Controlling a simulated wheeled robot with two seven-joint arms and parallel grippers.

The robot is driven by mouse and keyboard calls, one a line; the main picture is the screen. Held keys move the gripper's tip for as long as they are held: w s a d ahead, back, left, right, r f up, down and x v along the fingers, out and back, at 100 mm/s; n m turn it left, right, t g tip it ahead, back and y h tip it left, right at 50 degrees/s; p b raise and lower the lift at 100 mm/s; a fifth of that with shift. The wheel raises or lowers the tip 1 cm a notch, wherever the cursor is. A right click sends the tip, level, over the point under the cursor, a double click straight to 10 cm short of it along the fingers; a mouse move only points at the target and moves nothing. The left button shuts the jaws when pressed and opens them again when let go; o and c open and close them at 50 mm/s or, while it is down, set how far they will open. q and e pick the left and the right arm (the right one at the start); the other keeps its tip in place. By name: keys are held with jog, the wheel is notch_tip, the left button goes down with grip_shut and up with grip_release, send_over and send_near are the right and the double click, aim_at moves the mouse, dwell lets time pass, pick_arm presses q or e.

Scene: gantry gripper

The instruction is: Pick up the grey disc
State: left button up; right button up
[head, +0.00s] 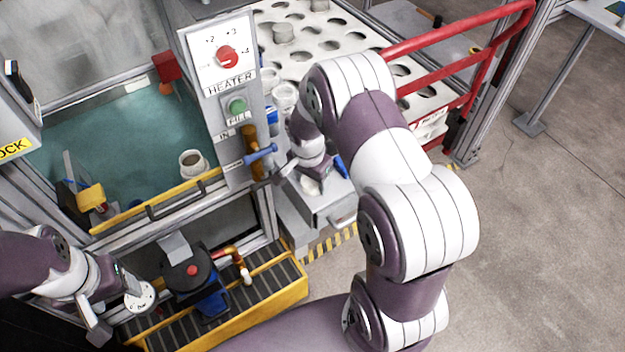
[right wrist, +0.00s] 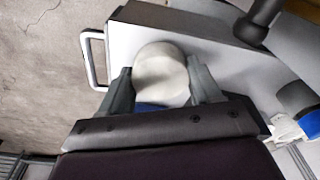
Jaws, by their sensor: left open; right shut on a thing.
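The grey disc (right wrist: 162,72) is a pale, round, thick piece between the two fingers of my right gripper (right wrist: 160,88) in the right wrist view. The fingers touch it on both sides, and my right gripper is shut on it. In the head view my right gripper (head: 303,178) is over a grey box with a drawer handle, and the disc (head: 311,185) shows only as a small pale patch. I cannot tell whether it touches the box top. My left gripper (head: 112,312) is open at the lower left, beside a white gauge.
The grey box (head: 330,205) stands right of the heater panel (head: 222,60). A blue-handled valve (head: 261,153) is close to my right gripper. Behind are a white rack (head: 300,45) with round holes and a red rail (head: 460,35). A yellow-edged grate (head: 270,290) lies below.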

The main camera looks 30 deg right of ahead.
jog(key=r, duration=0.3)
jog(key=r+p, duration=0.1)
jog(key=shift+s+d+r, duration=0.2)
jog(key=shift+d, duration=0.1)
jog(key=s+d+r+p, duration=0.1)
jog(key=s+d+r, duration=0.5)
jog(key=d, duration=0.2)
jog(key=shift+s+d, duration=0.3)
jog(key=shift+d, duration=0.1)
jog(key=shift+r, duration=0.1)
